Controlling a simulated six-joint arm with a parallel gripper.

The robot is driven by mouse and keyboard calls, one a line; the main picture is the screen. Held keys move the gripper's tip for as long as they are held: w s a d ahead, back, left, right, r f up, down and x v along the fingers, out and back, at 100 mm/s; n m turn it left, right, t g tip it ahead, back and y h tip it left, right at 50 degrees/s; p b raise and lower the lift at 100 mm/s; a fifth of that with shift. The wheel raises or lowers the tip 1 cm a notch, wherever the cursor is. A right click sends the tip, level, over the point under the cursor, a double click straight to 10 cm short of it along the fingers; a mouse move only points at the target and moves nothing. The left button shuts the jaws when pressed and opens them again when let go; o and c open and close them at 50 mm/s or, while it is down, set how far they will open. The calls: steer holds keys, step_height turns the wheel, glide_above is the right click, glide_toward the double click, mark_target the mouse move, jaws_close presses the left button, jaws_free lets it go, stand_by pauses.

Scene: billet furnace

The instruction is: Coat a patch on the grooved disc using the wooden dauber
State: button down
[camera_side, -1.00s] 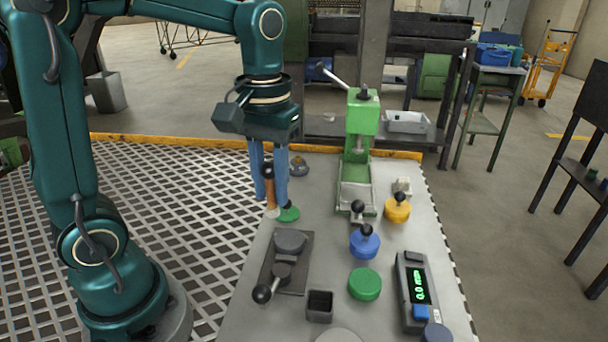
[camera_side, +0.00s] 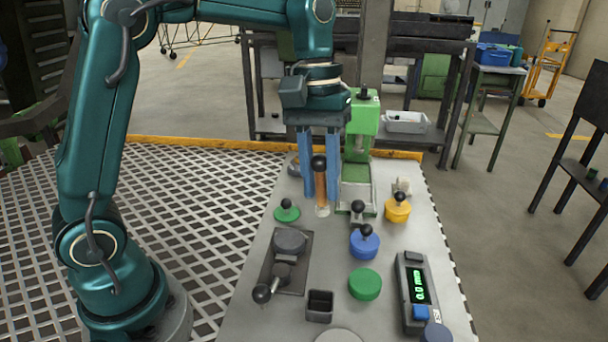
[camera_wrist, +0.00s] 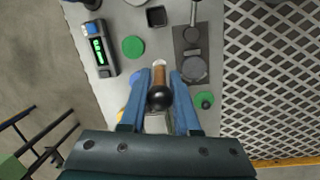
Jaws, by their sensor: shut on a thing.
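The wooden dauber (camera_side: 320,186) has a brown shaft, a black ball top and a pale lower end. It stands about upright between the blue fingers of my gripper (camera_side: 319,196), which is shut on it. In the wrist view the dauber (camera_wrist: 159,78) lies between the fingertips (camera_wrist: 160,72), its black ball nearest the camera. Its pale end appears close to the grey table top; I cannot tell whether it touches. Grooves are too small to make out on any disc. A dark grey disc (camera_side: 289,241) sits on a black plate, and a plain green disc (camera_side: 365,284) lies right of it.
A green press (camera_side: 361,125) stands just behind my gripper. Blue (camera_side: 364,245) and yellow (camera_side: 397,211) knobbed pieces are to the right, a green knobbed piece (camera_side: 287,212) to the left. A black square cup (camera_side: 319,306) and a meter (camera_side: 416,290) stand nearer the front.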

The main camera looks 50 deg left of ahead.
steer(key=shift+m+g+h, duration=0.3)
steer(key=shift+h, duration=0.6)
steer(key=shift+w+d+f, duration=0.65)
steer(key=shift+d+f, duration=0.4)
steer(key=shift+f, duration=0.55)
steer(key=shift+w+d+f, duration=0.65)
steer(key=shift+d+f, duration=0.4)
steer(key=shift+f, duration=0.55)
steer(key=shift+w+d+f, duration=0.65)
steer(key=shift+d+f, duration=0.4)
steer(key=shift+f, duration=0.55)
steer(key=shift+f, duration=0.6)
step_height(320, 180, up, 7)
